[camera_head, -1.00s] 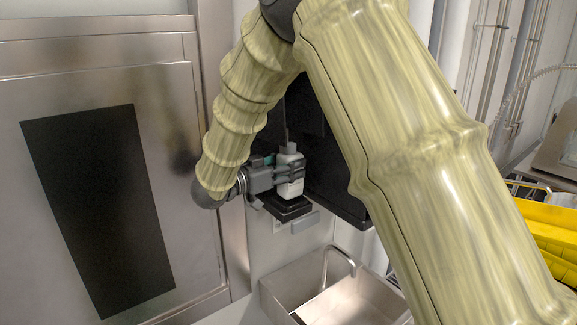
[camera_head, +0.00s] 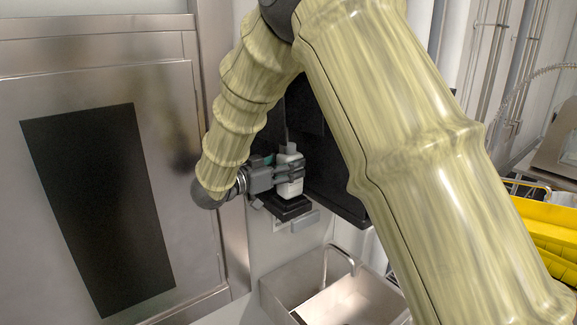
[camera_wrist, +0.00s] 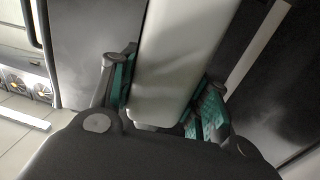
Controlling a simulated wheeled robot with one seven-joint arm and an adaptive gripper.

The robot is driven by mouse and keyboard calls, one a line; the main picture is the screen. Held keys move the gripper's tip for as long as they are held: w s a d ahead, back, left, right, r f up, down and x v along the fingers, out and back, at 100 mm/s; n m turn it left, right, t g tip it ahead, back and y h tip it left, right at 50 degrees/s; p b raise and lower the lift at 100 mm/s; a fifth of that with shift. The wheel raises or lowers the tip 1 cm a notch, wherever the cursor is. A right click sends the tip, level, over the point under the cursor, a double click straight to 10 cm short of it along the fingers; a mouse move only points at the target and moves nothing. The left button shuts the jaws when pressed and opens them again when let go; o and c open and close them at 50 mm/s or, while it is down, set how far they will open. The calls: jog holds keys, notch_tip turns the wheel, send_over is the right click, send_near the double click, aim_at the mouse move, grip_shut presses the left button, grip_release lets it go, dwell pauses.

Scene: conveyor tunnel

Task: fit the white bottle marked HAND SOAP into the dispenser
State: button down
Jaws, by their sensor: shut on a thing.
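The white bottle (camera_head: 290,188) is held upright in my gripper (camera_head: 289,172), in the middle of the head view. Its marking cannot be read. In the wrist view the bottle (camera_wrist: 180,55) stands between the green-padded fingers (camera_wrist: 164,98), which are shut on it. The black dispenser (camera_head: 290,208) is on the wall, with a ledge directly below the bottle. Whether the bottle's base touches the ledge cannot be told. The dispenser's upper part is partly hidden behind my arm.
A steel sink (camera_head: 330,290) with a tap lies below the dispenser. A steel door with a black panel (camera_head: 100,210) is at the left. Yellow crates (camera_head: 545,225) stand at the right. A dark board (camera_head: 335,185) is close behind the bottle.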

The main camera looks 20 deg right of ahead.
jog(key=shift+f+b, duration=0.5)
jog(key=shift+f, duration=0.6)
dwell(0.4)
jog(key=c, duration=0.6)
grip_release()
jog(key=shift+c, duration=0.2)
jog(key=v, duration=1.2)
jog(key=shift+r, duration=0.1)
